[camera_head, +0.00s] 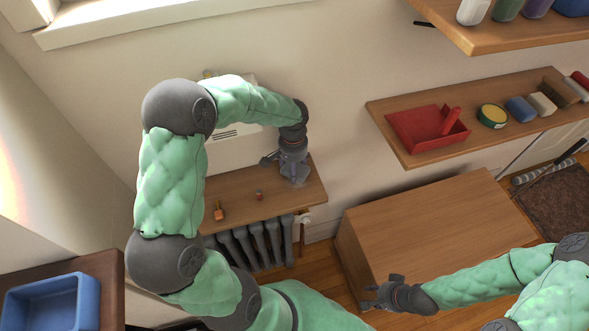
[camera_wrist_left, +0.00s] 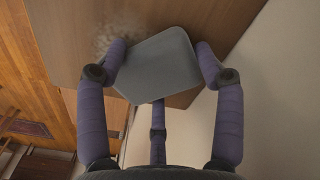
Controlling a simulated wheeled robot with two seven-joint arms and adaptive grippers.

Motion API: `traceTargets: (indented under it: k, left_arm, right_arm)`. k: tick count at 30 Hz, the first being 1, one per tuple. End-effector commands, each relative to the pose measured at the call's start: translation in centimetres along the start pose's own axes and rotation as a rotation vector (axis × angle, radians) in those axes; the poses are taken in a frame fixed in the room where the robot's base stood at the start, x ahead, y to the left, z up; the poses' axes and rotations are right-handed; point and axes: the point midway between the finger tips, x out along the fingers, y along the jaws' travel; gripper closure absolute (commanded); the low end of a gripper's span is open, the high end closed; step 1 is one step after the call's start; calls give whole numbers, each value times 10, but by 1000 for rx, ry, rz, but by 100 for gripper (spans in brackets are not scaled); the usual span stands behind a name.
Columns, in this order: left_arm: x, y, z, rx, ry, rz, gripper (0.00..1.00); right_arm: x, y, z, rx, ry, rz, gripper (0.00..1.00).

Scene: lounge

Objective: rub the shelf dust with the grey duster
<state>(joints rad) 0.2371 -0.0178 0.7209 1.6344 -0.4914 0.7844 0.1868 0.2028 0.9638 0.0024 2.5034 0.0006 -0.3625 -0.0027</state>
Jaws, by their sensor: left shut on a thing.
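My left gripper (camera_head: 292,166) points down over the right end of the wooden shelf (camera_head: 240,186) above the radiator. In the left wrist view its purple fingers are closed around the grey duster (camera_wrist_left: 160,66), a flat pad with rounded corners. The duster lies over the shelf surface (camera_wrist_left: 72,32); whether it touches cannot be told. A pale patch of dust (camera_wrist_left: 108,38) shows on the wood beside the duster, partly hidden by a finger. In the head view the duster is mostly hidden under the gripper. My right gripper (camera_head: 373,294) is open and empty, low in front of the wooden cabinet.
A small orange item (camera_head: 219,212) and a small reddish item (camera_head: 259,195) stand on the shelf left of my left gripper. A radiator (camera_head: 255,240) is below. A wall shelf (camera_head: 410,153) at right holds a red dustpan (camera_head: 425,130). A blue bin (camera_head: 52,302) is at lower left.

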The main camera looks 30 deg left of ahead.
Motion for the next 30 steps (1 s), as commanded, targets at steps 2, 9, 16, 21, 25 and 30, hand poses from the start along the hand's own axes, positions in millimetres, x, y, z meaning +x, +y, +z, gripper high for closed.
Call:
traceTargets:
  k: [2, 9, 16, 21, 25, 30]
  left_arm:
    - [1, -2, -2, -4, 4, -2, 63]
    - [1, 5, 7, -4, 2, -1, 63]
    - [3, 20, 21, -1, -4, 0, 63]
    - [4, 25, 27, -2, -8, 1, 63]
    - [5, 28, 31, 1, -11, 1, 62]
    - [5, 36, 40, 1, -13, 1, 62]
  right_arm:
    - [1, 0, 0, 0, 0, 0, 63]
    - [1, 0, 0, 0, 0, 0, 63]
    - [2, 1, 0, 0, 0, 0, 63]
    - [2, 1, 0, 0, 0, 0, 63]
    - [2, 1, 0, 0, 0, 0, 63]
    - [2, 1, 0, 0, 0, 0, 63]
